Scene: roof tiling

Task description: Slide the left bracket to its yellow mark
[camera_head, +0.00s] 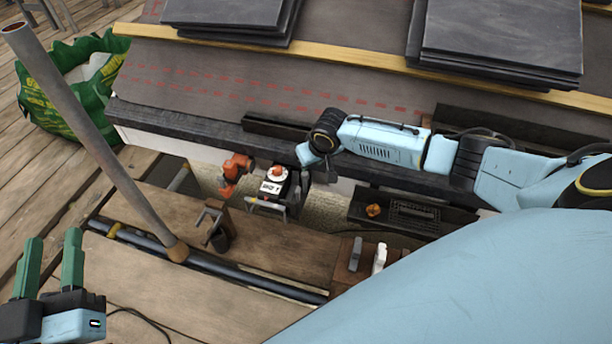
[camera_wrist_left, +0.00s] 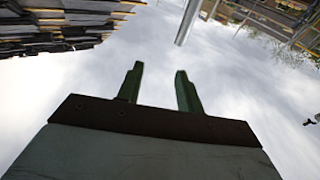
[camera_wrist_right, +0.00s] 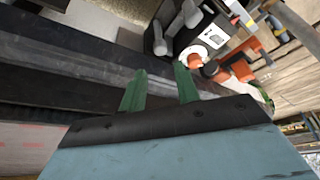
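A small grey and black bracket-like piece (camera_head: 215,225) stands on the wooden plank in the head view; I cannot tell for sure that it is the left bracket. A yellow band (camera_head: 113,230) shows near the left end of a dark blue rail (camera_head: 222,268). My left gripper (camera_head: 50,240) is open and empty at the lower left, apart from both; its open fingers also show in the left wrist view (camera_wrist_left: 158,68) against sky. My right gripper's fingers are hidden in the head view; the right wrist view shows them open and empty (camera_wrist_right: 160,72), above dark boards.
A grey pole (camera_head: 95,140) leans across the left, its foot at the rail. An orange tool (camera_head: 235,170) and a black device with a white label (camera_head: 275,187) sit behind the plank. Two pale upright pieces (camera_head: 367,256) stand right. Slate stacks (camera_head: 505,35) lie on the roof.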

